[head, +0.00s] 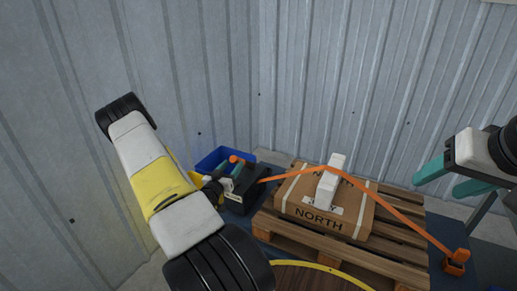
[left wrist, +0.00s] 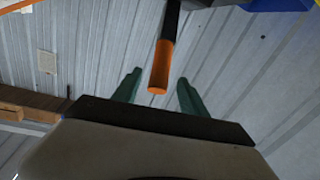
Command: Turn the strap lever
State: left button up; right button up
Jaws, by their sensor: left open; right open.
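The strap lever is a dark bar with an orange grip (left wrist: 161,68). In the left wrist view it comes down from the top, its grip end between the two teal fingers of my open left gripper (left wrist: 159,79), with gaps visible on both sides. In the head view the orange grip (head: 234,159) shows above a dark ratchet body (head: 243,190), and my left arm partly hides that area. An orange strap (head: 390,203) runs from the ratchet over a cardboard box (head: 303,205). My right gripper (head: 445,180) is open and empty at the right, away from the lever.
The box marked NORTH sits on a wooden pallet (head: 310,240), with a white piece (head: 331,180) on top under the strap. An orange anchor (head: 455,263) holds the strap's right end. A blue bin (head: 215,160) stands behind the ratchet. Corrugated walls (head: 330,80) close off the back and left.

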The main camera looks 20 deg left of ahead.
pick_arm(q)
jog(key=w, duration=0.7)
jog(key=shift+w+a, duration=0.2)
grip_shut()
dwell(1.2)
